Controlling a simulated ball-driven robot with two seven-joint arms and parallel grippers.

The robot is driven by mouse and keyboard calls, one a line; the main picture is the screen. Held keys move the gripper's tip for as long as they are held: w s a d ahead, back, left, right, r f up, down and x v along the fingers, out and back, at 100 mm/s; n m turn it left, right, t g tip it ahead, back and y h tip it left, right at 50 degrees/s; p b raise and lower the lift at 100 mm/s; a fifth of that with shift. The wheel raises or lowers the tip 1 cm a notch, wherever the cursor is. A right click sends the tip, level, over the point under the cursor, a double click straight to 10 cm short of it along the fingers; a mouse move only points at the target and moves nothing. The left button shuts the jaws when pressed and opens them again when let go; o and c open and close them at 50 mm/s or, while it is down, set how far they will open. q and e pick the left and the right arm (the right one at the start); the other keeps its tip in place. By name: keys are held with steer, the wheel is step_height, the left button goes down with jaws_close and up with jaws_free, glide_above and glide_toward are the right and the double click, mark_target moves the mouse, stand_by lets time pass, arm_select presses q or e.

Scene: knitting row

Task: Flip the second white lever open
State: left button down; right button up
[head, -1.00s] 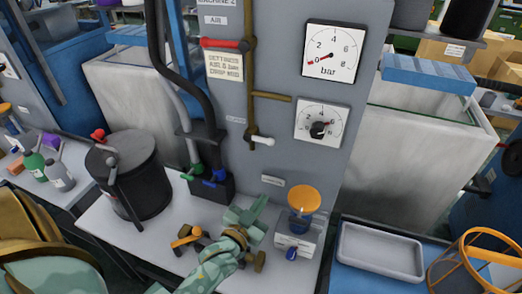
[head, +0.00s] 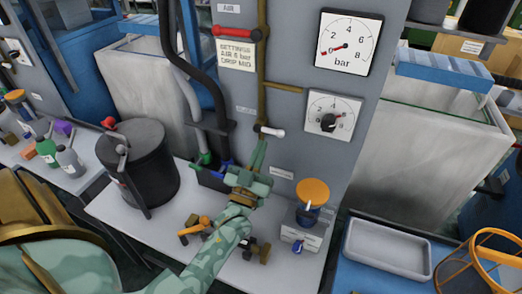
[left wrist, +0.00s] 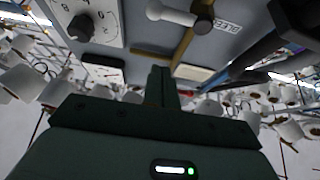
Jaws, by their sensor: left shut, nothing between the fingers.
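One white lever (head: 270,131) sits on the grey machine panel, on a dark round pivot at the lower end of a brass pipe. It points right, nearly level. In the left wrist view the same white lever (left wrist: 170,14) is at the top, its pivot to the right. My left gripper (head: 260,150) is shut and empty, its fingertips just below the lever in the head view. In the left wrist view the shut fingers (left wrist: 162,75) point at the panel, with a visible gap to the lever. My right gripper is not in view.
A red lever (head: 237,33) is higher on the panel. Two gauges (head: 347,42) are to the right. Black hoses with green and blue handles stand close left. A black pot (head: 138,165) and an orange-topped cup (head: 311,192) stand on the bench.

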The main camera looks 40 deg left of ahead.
mark_target(270, 131)
arm_select(q)
steer(key=w+a+b, duration=0.1)
steer(key=w, duration=0.6)
steer(key=shift+a+b, duration=0.35)
steer(key=shift+a, duration=0.05)
steer(key=shift+f+m+h, duration=0.2)
steer(key=shift+m+h, duration=0.3)
steer(key=shift+m, duration=0.25)
steer(key=shift+f+m+h, duration=0.15)
steer(key=shift+m+h, duration=0.35)
steer(key=shift+m, duration=0.25)
steer(key=a+f+m+g+h+p, duration=0.2)
steer(key=m+g+h, duration=0.1)
steer(key=m, duration=0.7)
steer(key=a+f+m+g+h+p, duration=0.1)
steer(key=f+m+g+h+p, duration=0.2)
steer(key=m+h, duration=0.3)
steer(key=shift+s+a+m, duration=0.4)
steer(key=shift+m, duration=2.4)
steer(key=shift+g, duration=0.3)
steer(key=shift+d+f, duration=0.1)
steer(key=shift+d, duration=0.05)
